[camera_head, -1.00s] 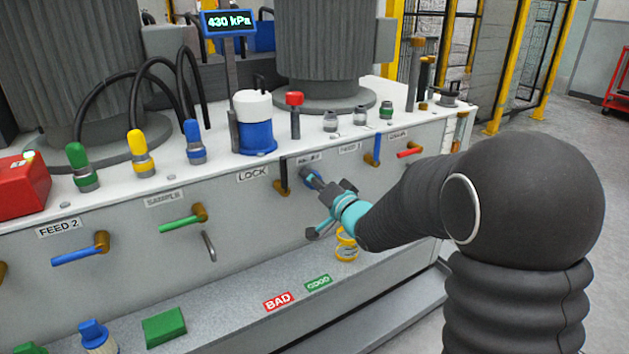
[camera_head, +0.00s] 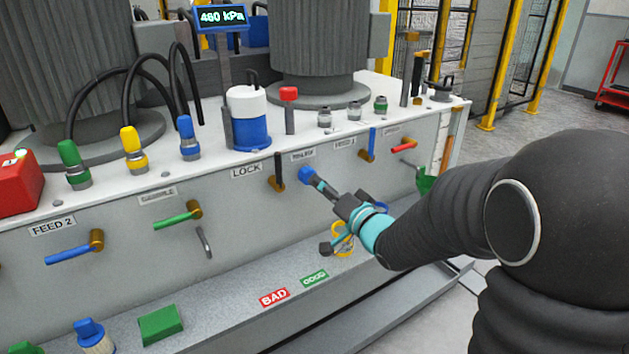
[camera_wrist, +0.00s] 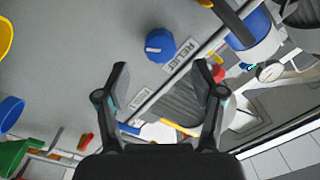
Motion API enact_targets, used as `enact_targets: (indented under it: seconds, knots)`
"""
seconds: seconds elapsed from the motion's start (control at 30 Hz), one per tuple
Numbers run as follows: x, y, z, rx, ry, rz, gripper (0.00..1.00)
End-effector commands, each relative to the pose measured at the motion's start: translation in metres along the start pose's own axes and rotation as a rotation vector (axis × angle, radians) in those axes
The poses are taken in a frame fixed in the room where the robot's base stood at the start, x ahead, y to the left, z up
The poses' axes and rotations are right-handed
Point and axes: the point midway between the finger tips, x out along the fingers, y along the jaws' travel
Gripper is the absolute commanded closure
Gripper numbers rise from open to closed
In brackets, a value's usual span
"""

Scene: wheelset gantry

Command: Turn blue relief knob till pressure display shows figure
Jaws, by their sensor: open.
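The blue relief knob (camera_head: 306,174) is on the front panel under its label, right of the LOCK lever. In the wrist view the blue knob (camera_wrist: 159,45) sits beside the RELIEF label (camera_wrist: 182,55), ahead of the fingertips and clear of them. My gripper (camera_head: 326,190) points at the knob from the lower right; in the wrist view my gripper (camera_wrist: 162,75) has its two fingers spread with nothing between them. The pressure display (camera_head: 222,17) at the top reads what looks like 460 kPa.
A blue lever (camera_head: 372,140) and red lever (camera_head: 404,147) are to the right. A ledge with BAD (camera_head: 273,297) and GOOD (camera_head: 314,278) labels runs below.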

Motion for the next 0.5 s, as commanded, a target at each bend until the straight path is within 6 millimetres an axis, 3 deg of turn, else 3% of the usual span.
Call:
enact_targets:
  seconds: [0.2,0.5]
  knots:
    - [-0.035,0.001,-0.002,0.0,0.003,0.002,0.32]
    - [-0.049,0.001,-0.001,0.0,0.002,0.0,0.32]
